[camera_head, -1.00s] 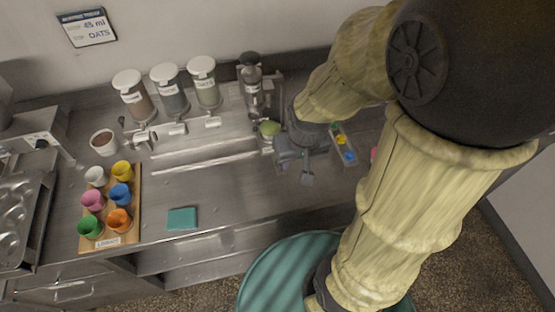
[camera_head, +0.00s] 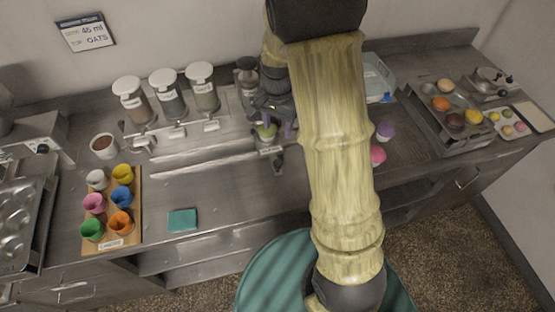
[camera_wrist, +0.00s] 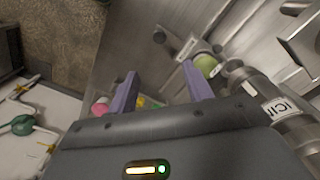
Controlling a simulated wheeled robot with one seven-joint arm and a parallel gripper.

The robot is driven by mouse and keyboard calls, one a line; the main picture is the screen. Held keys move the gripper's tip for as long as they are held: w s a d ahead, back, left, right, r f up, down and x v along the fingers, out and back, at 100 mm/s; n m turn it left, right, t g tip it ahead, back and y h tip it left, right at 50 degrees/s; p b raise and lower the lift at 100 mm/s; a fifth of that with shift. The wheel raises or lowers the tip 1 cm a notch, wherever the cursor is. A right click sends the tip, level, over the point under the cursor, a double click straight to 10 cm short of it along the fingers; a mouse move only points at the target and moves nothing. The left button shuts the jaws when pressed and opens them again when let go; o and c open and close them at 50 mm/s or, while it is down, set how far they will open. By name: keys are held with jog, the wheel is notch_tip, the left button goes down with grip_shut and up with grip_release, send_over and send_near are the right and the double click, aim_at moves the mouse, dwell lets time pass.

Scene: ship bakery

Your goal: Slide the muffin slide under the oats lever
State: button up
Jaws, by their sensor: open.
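The muffin slide is a small carriage with a pale label (camera_head: 270,151), holding a green cup (camera_head: 266,131) in front of the icing dispenser. In the wrist view the green cup (camera_wrist: 206,65) is beside the tip of the right finger, and the label (camera_wrist: 187,48) is just beyond it. My gripper (camera_head: 277,120) is open, with its fingers at the cup's right side. In the wrist view no object is clearly held between the fingertips (camera_wrist: 160,78); contact with the slide cannot be told. Three ingredient dispensers with front levers (camera_head: 178,128) stand left; their labels are too small to read.
A wall sign (camera_head: 85,33) reads 45 ml OATS. The icing dispenser (camera_wrist: 280,105) is close at right in the wrist view. A rack of coloured cups (camera_head: 128,205) and a teal pad (camera_head: 182,219) lie at left. Bare steel counter with long slots (camera_head: 205,163) runs left of the slide.

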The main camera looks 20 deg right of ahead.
aim_at(277, 163)
notch_tip(277, 163, down, 18)
jog(key=p, duration=0.4)
jog(key=shift+r, duration=0.25)
dwell(0.3)
jog(key=shift+c, duration=0.4)
grip_shut()
